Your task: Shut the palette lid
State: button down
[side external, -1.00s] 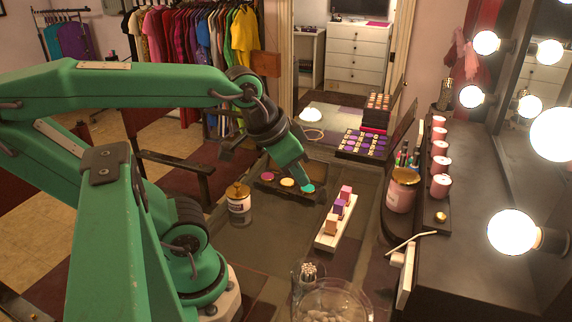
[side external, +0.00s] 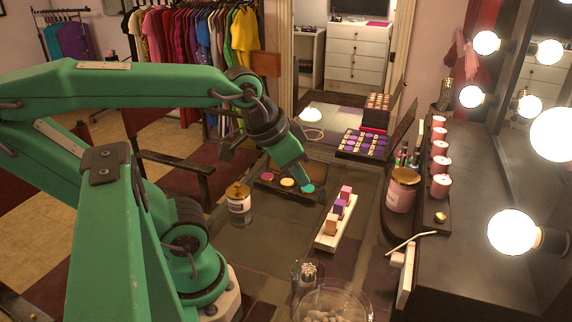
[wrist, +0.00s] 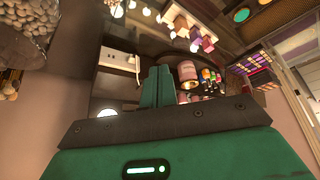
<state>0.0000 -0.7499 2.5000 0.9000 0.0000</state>
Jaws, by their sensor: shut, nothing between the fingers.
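A dark palette (side external: 268,186) with pink, cream and teal round pans lies flat on the table. Its pans are uncovered, and I cannot make out a lid on it. Another palette (side external: 352,153) with purple and yellow pans stands farther back, with a dark upright panel (side external: 404,125) along its right side, like an open lid. It shows in the wrist view (wrist: 258,68) too. My gripper (side external: 304,184) is shut and empty, pointing down at the teal end of the three-pan palette. I cannot tell whether it touches. Its shut fingers (wrist: 158,87) also show in the wrist view.
A white block (side external: 326,238) holding pink, purple and tan cubes stands right of my gripper. A gold-lidded jar (side external: 238,204) stands to the left. A pink jar (side external: 402,192) and several pink candles line the right. A clear bowl (side external: 333,303) is at the front.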

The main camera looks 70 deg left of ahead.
jog(key=shift+w+r, duration=0.1)
jog(key=w+a+r+n+g, duration=0.2)
jog(key=w+a, duration=0.5)
jog(key=w, duration=0.2)
jog(key=w+a+r+n+g, duration=0.1)
jog(key=w+a+r+n, duration=0.1)
jog(key=w+a, duration=0.65)
jog(key=w+a+f+n+g, duration=0.1)
jog(key=w+a+f+n, duration=0.1)
jog(key=a+f, duration=0.5)
jog(key=w+a+f+n+g, duration=0.2)
jog(key=w+a+f, duration=0.2)
jog(key=a, duration=1)
notch_tip(320, 180, down, 3)
jog(key=shift+w+a+r, duration=0.1)
jog(key=shift+w+a, duration=0.1)
jog(key=shift+w, duration=0.15)
